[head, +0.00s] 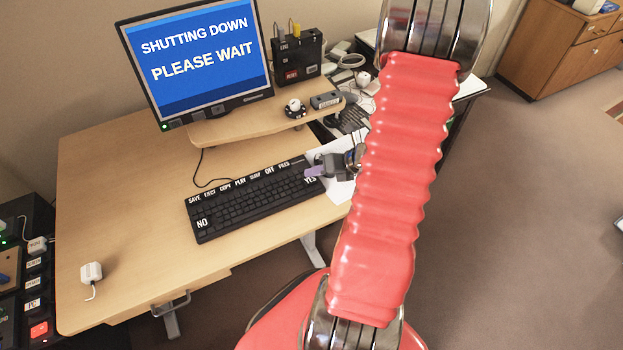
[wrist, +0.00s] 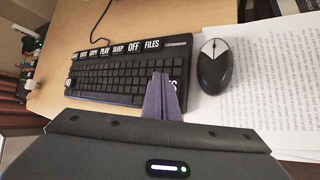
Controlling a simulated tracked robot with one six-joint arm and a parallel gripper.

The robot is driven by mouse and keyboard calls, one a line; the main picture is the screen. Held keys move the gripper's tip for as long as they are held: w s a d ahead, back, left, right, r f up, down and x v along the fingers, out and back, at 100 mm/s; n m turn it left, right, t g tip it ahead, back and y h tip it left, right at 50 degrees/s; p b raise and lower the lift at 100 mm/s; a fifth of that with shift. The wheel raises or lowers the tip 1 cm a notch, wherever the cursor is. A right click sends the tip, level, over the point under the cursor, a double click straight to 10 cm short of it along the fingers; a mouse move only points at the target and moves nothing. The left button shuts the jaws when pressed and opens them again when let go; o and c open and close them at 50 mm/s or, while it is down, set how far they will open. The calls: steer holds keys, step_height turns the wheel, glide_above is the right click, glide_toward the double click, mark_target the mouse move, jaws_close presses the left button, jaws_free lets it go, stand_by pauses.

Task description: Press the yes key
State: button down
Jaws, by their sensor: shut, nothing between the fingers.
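The black keyboard (head: 252,205) lies on the wooden desk, with labelled keys along its top edge. The yes key (head: 310,180) is at the keyboard's right end, marked in white letters. It also shows in the wrist view (wrist: 174,86), where the fingers partly cover its label. My gripper (head: 312,171) is shut and empty, its purple fingertips right by the yes key. In the wrist view the closed fingertips (wrist: 160,77) overlap the keyboard's right end. I cannot tell whether they touch the key. The monitor (head: 200,60) reads "SHUTTING DOWN PLEASE WAIT".
A mouse (wrist: 214,66) and printed paper (wrist: 262,75) lie right of the keyboard, close to my gripper. A raised shelf (head: 235,126) with small devices stands behind the keyboard. A white plug (head: 91,272) lies at the desk's left.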

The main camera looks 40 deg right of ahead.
mark_target(314, 182)
steer(key=shift+r, duration=0.15)
steer(key=shift+r, duration=2.4)
steer(key=shift+n, duration=0.3)
steer(key=shift+a+n, duration=0.15)
steer(key=shift+n, duration=0.35)
steer(key=s+a+r+n+g+y, duration=0.1)
steer(key=s+a+r+n+g, duration=0.2)
steer(key=a+n, duration=0.55)
steer(key=s+a+r+n+g, duration=0.3)
steer(key=s+n, duration=0.1)
steer(key=n, duration=0.9)
steer(key=s+a+r+n+t+h, duration=0.2)
steer(key=a+r+n+t+h, duration=0.1)
steer(key=a+r+n, duration=1.2)
step_height(314, 182, up, 3)
steer(key=n+h, duration=0.1)
steer(key=n, duration=0.2)
steer(key=shift+a, duration=0.3)
